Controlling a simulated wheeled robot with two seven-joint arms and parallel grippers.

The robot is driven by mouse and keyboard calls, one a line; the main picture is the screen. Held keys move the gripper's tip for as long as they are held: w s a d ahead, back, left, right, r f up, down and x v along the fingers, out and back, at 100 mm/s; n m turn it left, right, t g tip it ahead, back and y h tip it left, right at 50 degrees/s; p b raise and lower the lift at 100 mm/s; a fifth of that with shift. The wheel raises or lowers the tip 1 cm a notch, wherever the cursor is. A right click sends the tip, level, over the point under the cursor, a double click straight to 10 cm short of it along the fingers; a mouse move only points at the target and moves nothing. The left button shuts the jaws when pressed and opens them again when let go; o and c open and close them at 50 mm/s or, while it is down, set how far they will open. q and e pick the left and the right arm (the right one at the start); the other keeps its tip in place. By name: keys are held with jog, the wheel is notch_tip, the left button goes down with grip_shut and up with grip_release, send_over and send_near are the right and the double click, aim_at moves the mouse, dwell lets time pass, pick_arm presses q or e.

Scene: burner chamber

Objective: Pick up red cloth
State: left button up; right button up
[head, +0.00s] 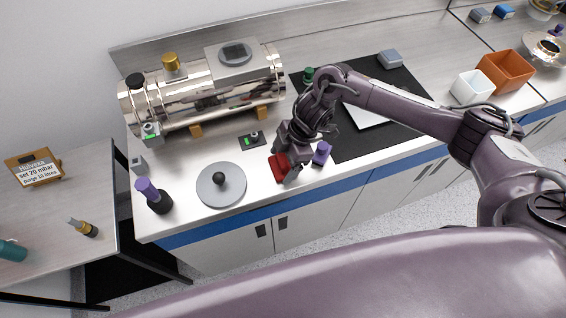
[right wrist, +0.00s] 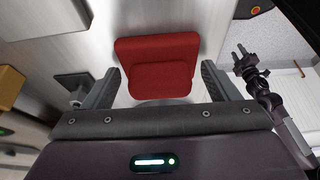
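The red cloth (head: 279,167) lies folded on the light counter near its front edge, partly hidden by my right gripper in the head view. In the right wrist view the red cloth (right wrist: 157,66) sits ahead of and between the two spread fingers. My right gripper (head: 285,172) is over the cloth from above; it also shows in the right wrist view (right wrist: 160,88), open, with a gap between each finger and the cloth. My left gripper is not in the head view.
A round grey plate with a black knob (head: 221,185) lies left of the cloth. A polished cylinder chamber (head: 205,90) is behind, and a black mat (head: 355,142) lies to the right. The counter's blue front edge (head: 205,232) is near.

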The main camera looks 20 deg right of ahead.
aim_at(283, 158)
jog(key=c, duration=0.6)
jog(key=shift+r, duration=0.1)
jog(key=shift+c, duration=0.2)
notch_tip(283, 158, up, 9)
jog(key=shift+w+f+b, duration=0.1)
jog(key=shift+b, duration=0.95)
notch_tip(283, 158, up, 11)
jog(key=p, duration=0.1)
jog(key=shift+p, duration=0.3)
